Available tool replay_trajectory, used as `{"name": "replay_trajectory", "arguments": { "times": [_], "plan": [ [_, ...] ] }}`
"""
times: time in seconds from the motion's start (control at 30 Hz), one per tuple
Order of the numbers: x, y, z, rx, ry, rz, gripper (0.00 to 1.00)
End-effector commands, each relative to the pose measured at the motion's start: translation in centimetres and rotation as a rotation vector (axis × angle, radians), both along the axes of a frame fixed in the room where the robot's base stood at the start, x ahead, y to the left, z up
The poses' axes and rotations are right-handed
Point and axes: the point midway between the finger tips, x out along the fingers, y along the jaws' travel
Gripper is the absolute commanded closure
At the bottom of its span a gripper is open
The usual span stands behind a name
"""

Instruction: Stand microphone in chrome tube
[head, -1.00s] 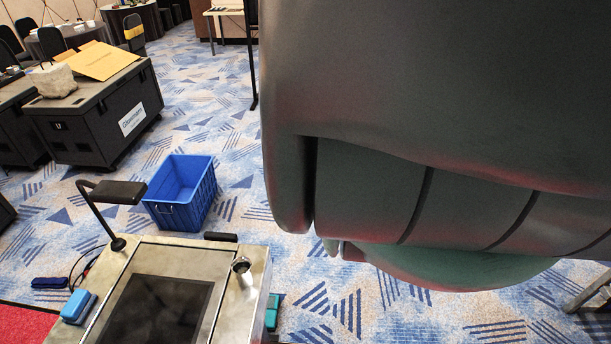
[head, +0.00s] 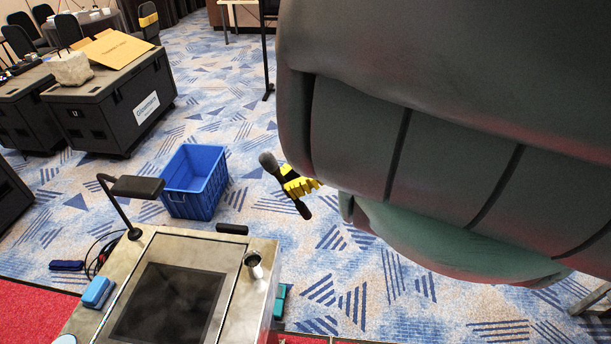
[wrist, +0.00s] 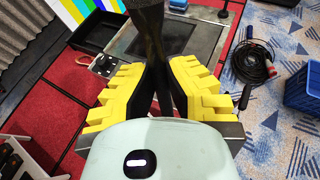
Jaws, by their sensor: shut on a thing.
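The black microphone (head: 270,165) is tilted in the head view, its rounded head up and left and its thin end down and right. My gripper (head: 297,186) has yellow fingers and is shut on the microphone's body, in the air right of the steel console (head: 150,243). In the wrist view the microphone (wrist: 149,30) stands between the yellow fingers of my gripper (wrist: 155,82). The chrome tube (head: 252,261) is upright on the console's right part, with an open top. The microphone is apart from it, up and to the right. I cannot make out the tube in the wrist view.
The console bears a dark screen panel (head: 165,305), a black arm lamp (head: 136,188) and a blue block (head: 98,291). A blue crate (head: 194,181) stands on the carpet behind it. Black cases (head: 105,115) stand at the back left. Open carpet lies right of the console.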

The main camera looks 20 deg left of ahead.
Motion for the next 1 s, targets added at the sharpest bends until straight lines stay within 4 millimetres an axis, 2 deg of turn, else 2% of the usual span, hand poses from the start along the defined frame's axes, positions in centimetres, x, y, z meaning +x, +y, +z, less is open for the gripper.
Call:
{"name": "replay_trajectory", "arguments": {
  "times": [0.07, 0.17, 0.3, 0.5, 0.67, 1.0],
  "plan": [
    [-0.2, -0.2, 0.4, 0.016, 0.023, -0.039, 1.00],
    [-1.3, 0.7, 1.0, 0.062, 0.067, -0.091, 1.00],
    [-4.4, 2.9, 2.7, 0.179, 0.163, -0.212, 1.00],
    [-7.2, 5.1, 3.4, 0.294, 0.218, -0.315, 1.00],
    [-8.1, 5.6, 3.4, 0.326, 0.228, -0.340, 1.00],
    [-8.1, 5.7, 2.1, 0.330, 0.226, -0.344, 1.00]
  ]
}}
